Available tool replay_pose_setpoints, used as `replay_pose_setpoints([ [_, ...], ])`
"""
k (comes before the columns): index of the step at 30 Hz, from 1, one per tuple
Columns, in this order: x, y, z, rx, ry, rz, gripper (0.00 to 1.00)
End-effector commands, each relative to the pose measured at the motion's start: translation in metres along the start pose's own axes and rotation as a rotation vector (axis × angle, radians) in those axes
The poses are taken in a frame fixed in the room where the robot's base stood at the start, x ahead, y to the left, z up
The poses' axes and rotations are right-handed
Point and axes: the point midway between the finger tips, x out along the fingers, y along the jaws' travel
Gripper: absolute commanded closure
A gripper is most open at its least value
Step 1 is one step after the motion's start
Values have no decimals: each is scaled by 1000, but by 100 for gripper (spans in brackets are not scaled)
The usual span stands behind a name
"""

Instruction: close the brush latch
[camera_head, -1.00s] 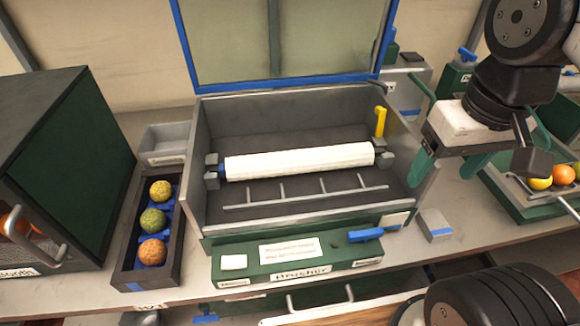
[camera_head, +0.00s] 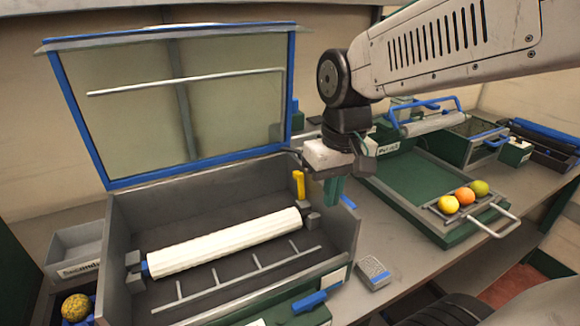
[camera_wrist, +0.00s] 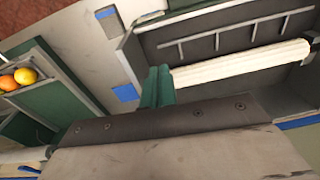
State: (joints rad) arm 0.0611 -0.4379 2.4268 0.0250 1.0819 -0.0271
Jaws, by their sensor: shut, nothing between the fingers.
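The brush latch, a yellow lever (camera_head: 298,185), stands upright at the right end of the white brush roller (camera_head: 225,243) inside the grey brusher box (camera_head: 345,232). The latch does not show clearly in the wrist view. My gripper (camera_head: 333,190) is shut and empty, its green fingers pointing down over the box's right side, a little right of the latch. In the wrist view the fingers (camera_wrist: 158,85) are together near the end of the roller (camera_wrist: 240,64). I cannot tell whether they touch anything.
The blue-framed lid (camera_head: 180,110) stands open behind the box. A blue lever (camera_head: 316,301) is on the front panel. A small grey block (camera_head: 373,273) lies right of the box. A green tray (camera_head: 420,180) with several fruits stands farther right.

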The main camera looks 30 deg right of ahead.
Motion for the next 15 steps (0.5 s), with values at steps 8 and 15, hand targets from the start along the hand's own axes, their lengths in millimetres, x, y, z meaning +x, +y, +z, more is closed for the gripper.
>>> replay_pose_setpoints([
  [8,16,12,-124,-6,180,-13,100],
  [15,-4,17,-197,-39,402,1,100],
])
